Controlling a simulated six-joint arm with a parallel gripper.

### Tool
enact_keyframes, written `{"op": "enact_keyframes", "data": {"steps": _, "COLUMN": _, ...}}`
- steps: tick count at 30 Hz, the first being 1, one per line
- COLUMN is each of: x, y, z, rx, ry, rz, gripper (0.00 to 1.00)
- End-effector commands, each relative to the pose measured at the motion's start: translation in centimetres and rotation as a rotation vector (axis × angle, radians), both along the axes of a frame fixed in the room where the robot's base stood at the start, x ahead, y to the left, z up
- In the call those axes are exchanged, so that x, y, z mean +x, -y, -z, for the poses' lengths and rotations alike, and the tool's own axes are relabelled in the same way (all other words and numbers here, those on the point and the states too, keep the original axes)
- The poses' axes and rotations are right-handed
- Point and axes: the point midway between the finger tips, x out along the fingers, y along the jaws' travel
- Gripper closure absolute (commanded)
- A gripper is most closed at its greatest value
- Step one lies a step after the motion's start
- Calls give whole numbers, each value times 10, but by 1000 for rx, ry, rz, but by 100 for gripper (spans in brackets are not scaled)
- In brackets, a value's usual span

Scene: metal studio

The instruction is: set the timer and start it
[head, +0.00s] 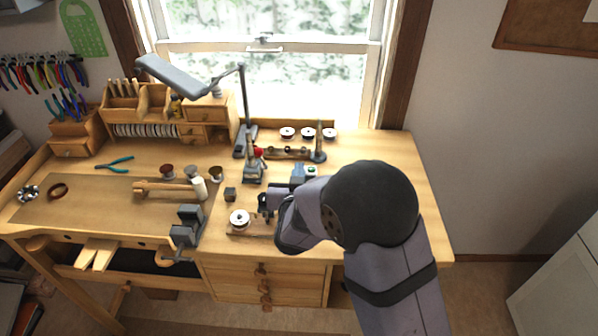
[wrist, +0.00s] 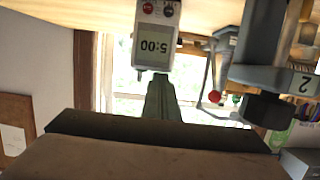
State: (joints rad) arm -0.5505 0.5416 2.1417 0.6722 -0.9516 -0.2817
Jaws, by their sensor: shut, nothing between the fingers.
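The timer (wrist: 155,40) is a small white device, upside down in the wrist view. Its display reads 5:00, and a red button and a darker button sit at its other end. In the head view a small white patch with green (head: 311,171) is probably the timer, mostly hidden by my arm. My gripper (wrist: 162,84) is shut and empty. Its narrow grey-green tip lies close to the display end of the timer in the wrist view; I cannot tell whether it touches. In the head view my gripper (head: 298,173) is partly hidden behind my wrist.
A grey upright fixture marked 2 (wrist: 272,75) and a red ball knob (wrist: 214,96) are close beside the timer. The bench's right end is clear.

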Motion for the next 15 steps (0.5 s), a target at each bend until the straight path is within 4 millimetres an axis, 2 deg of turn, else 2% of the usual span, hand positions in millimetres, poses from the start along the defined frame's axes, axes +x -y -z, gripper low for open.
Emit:
{"op": "enact_keyframes", "data": {"steps": 1, "x": -1, "y": 0, "z": 11, "rx": -1, "ry": -8, "rz": 0, "gripper": 100}}
{"op": "enact_keyframes", "data": {"steps": 3, "x": -1, "y": 0, "z": 14, "rx": -2, "ry": -11, "rz": -1, "gripper": 100}}
{"op": "enact_keyframes", "data": {"steps": 15, "x": -3, "y": 1, "z": 16, "rx": -11, "ry": -22, "rz": -2, "gripper": 100}}
